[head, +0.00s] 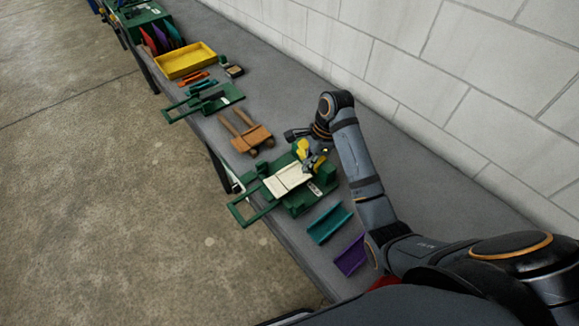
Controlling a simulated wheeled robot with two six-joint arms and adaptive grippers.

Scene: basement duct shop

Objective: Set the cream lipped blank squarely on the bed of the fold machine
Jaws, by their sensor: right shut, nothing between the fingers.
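The cream lipped blank (287,179) lies on the bed of the green fold machine (322,178) in the middle of the head view. It looks flat and roughly in line with the bed, with a line across it. Whether it is exactly square to the bed is too small to tell. The machine's green handle frame (243,212) extends toward the table's front edge. My right gripper (315,163), with yellow parts, is just above the blank's far right end. It is shut and holds nothing; whether it touches the blank is unclear. My left gripper is not in view.
Teal (329,222) and purple (351,256) channel pieces lie right of the machine. A second green tool (210,101), a yellow tray (186,61) and a rack of coloured sheets (160,38) stand farther along. A block wall (450,70) borders the bench.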

